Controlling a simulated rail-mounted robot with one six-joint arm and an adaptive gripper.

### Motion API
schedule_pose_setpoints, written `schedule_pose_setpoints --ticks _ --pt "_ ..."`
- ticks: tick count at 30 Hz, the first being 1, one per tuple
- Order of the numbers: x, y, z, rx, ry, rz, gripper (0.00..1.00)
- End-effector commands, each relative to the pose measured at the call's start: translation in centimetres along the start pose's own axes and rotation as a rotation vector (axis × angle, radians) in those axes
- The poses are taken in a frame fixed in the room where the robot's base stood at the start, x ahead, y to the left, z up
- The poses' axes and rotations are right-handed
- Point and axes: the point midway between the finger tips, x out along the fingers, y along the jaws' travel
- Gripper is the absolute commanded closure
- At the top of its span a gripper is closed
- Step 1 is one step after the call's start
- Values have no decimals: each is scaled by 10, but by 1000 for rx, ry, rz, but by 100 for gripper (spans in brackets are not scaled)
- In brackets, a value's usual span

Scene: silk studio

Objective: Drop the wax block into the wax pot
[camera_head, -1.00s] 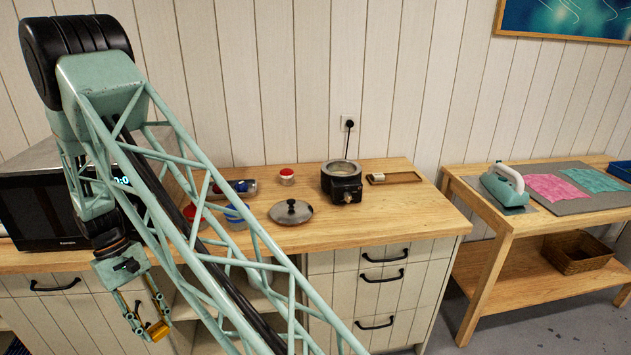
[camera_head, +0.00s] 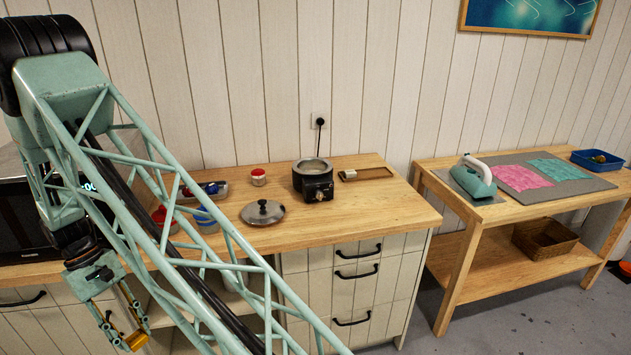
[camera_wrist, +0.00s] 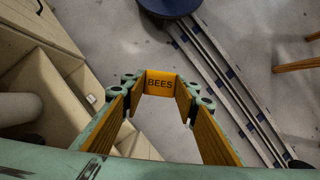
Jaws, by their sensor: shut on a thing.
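The wax block (camera_wrist: 160,84) is small, orange-yellow and lettered "BEES". In the wrist view it sits between the tips of my gripper (camera_wrist: 160,92), which is shut on it. In the head view my gripper (camera_head: 124,328) hangs at the lower left in front of the counter, below its top, with the wax block (camera_head: 136,340) at its tips. The wax pot (camera_head: 313,181) is a black, open-topped heater pot on the counter, right of and well above my gripper. Its lid (camera_head: 263,211) lies apart on the counter to the left. The pot's contents are hard to see.
A table (camera_head: 440,180) with an iron (camera_head: 472,178) stands right. Rails (camera_wrist: 222,80) run along the floor below my gripper.

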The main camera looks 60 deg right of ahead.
Motion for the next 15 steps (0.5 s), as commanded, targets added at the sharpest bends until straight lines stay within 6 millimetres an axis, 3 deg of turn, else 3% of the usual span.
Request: schedule_pose_setpoints --ticks 9,15 --pt "-3 0 -1 4 1 -1 82" --pt "-27 0 -7 33 5 -11 82"
